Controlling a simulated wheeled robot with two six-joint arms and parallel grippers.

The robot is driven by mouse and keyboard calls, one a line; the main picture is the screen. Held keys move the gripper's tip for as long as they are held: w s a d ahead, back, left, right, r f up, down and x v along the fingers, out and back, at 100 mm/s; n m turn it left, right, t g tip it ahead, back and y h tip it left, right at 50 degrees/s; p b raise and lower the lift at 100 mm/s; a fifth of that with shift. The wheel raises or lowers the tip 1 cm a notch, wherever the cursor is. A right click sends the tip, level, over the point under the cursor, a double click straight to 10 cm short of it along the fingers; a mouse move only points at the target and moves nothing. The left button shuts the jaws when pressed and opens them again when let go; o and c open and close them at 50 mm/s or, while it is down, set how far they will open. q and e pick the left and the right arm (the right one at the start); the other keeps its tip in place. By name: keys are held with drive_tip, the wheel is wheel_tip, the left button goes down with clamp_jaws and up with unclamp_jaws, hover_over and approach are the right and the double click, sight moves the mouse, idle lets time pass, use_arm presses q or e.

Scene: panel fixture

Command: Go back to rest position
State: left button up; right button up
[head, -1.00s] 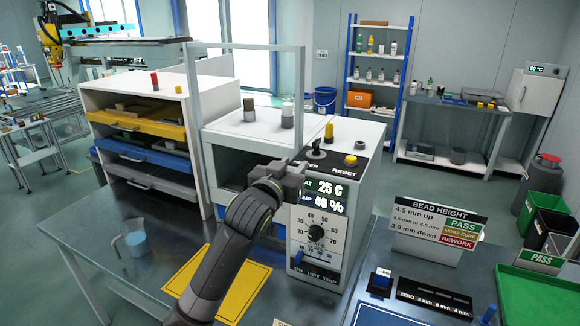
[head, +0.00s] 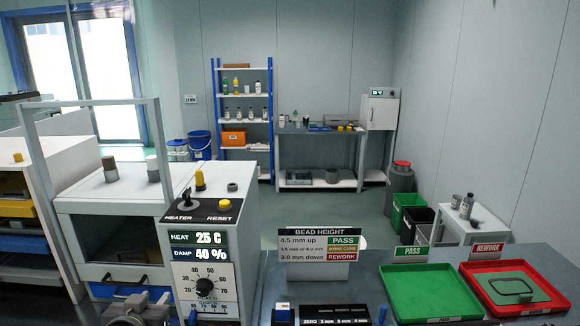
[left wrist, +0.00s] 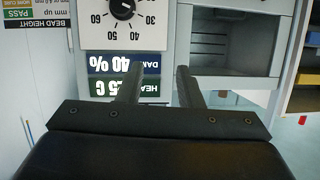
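My left gripper (head: 138,305) shows at the bottom left of the head view, low in front of the heater cabinet (head: 85,235). In the left wrist view its two dark fingers (left wrist: 158,85) stand apart with nothing between them, so it is open and empty. That view is upside down and shows the control panel (left wrist: 125,35) and the cabinet's open chamber (left wrist: 222,45) beyond the fingers. The panel's display (head: 198,246) reads HEAT 25 C and DAMP 40 %. My right gripper is not in view.
A bead height sign (head: 318,245) stands right of the cabinet. A green tray (head: 430,292) and a red tray (head: 548,303) lie on the bench at the right; the red one holds a green panel (head: 512,287). A shelf rack (head: 246,112) stands far back.

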use_arm(q)
drive_tip(key=s+f+g, duration=0.3)
drive_tip(key=s+f, duration=0.3)
drive_tip(key=s, duration=0.5)
drive_tip(key=s+f+g, duration=0.4)
drive_tip(key=s+f, duration=0.2)
drive_tip(key=s, duration=0.6)
drive_tip(key=s+f+g, duration=0.3)
drive_tip(key=s+f, duration=0.3)
drive_tip(key=s, duration=0.5)
wheel_tip(320, 180, down, 28)
drive_tip(key=a+g+b, duration=0.2)
drive_tip(key=b, duration=0.2)
drive_tip(key=s+f+b, duration=0.1)
drive_tip(key=s+f, duration=0.6)
drive_tip(key=f, duration=0.2)
drive_tip(key=s+d+f+b, duration=0.1)
drive_tip(key=s+f+b, duration=0.1)
drive_tip(key=s+f, duration=0.5)
wheel_tip(320, 180, down, 4)
drive_tip(key=shift+s+d+r+g, duration=0.15)
drive_tip(key=shift+d+r+g, duration=0.1)
drive_tip(key=shift+g, duration=0.15)
drive_tip(key=shift+c, duration=0.2)
